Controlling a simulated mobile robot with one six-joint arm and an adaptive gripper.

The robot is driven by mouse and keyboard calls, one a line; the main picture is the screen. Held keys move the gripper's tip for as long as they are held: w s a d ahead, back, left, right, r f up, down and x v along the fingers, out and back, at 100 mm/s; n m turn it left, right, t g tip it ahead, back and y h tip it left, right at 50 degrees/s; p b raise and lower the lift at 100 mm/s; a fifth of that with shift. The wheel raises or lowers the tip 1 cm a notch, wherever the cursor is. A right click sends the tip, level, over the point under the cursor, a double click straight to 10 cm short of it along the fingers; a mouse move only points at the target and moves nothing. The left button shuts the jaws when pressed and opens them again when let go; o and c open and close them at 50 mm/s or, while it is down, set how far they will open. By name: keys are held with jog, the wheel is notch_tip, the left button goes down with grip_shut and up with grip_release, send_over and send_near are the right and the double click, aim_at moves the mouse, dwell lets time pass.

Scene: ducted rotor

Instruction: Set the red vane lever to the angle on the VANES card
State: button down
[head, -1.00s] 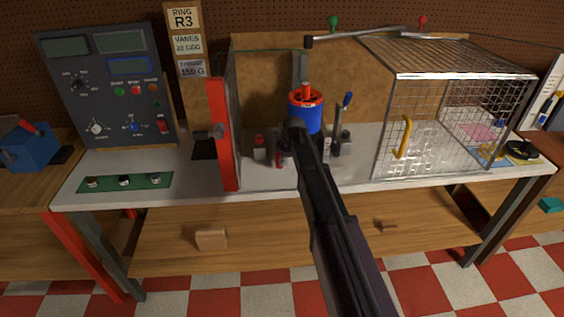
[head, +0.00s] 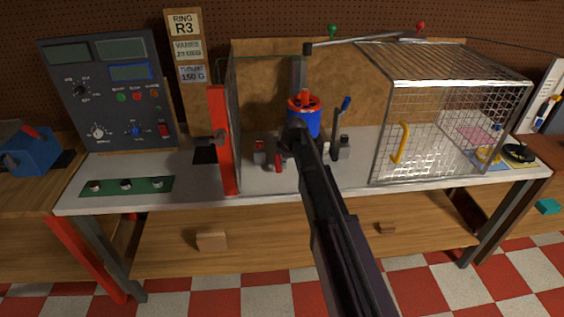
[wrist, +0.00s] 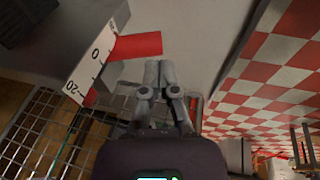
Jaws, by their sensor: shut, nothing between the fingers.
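In the wrist view the red vane lever (wrist: 138,46) sticks out beside a white angle scale (wrist: 97,55) marked 0 and 20. Its base end lies close to the 0 mark; the exact angle is hard to tell. My gripper (wrist: 165,65) is shut and empty, its fingertips just to the right of and below the lever's free end; I cannot tell whether they touch. In the head view my arm hides the gripper in front of the blue duct (head: 308,122). The VANES card (head: 187,50) is on the board at the back left; its number is blurred and seems to be in the twenties.
A red post (head: 221,140) stands left of the duct. The wire cage (head: 440,120) with a yellow handle (head: 402,143) stands to the right. A blue-tipped lever (head: 341,118) stands just right of the duct. A control panel (head: 107,90) is at the left.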

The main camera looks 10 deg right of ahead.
jog(key=s+p+v, duration=0.1)
jog(key=p+v, duration=0.8)
jog(key=v, duration=0.2)
jog(key=shift+p, duration=0.3)
jog(key=shift+s+d+f, duration=0.1)
jog(key=shift+s+f, duration=0.05)
dwell(0.4)
jog(key=s+d+f+m+g+h+b, duration=0.1)
jog(key=s+d+f+m, duration=0.1)
jog(key=s+m, duration=0.7)
jog(key=s+d+f+m+g+h+b, duration=0.1)
jog(key=s+m, duration=0.8)
jog(key=s, duration=0.9)
jog(key=shift+d+f+g+b, duration=0.4)
jog(key=shift+d+f+b, duration=0.2)
jog(key=shift+d, duration=0.6)
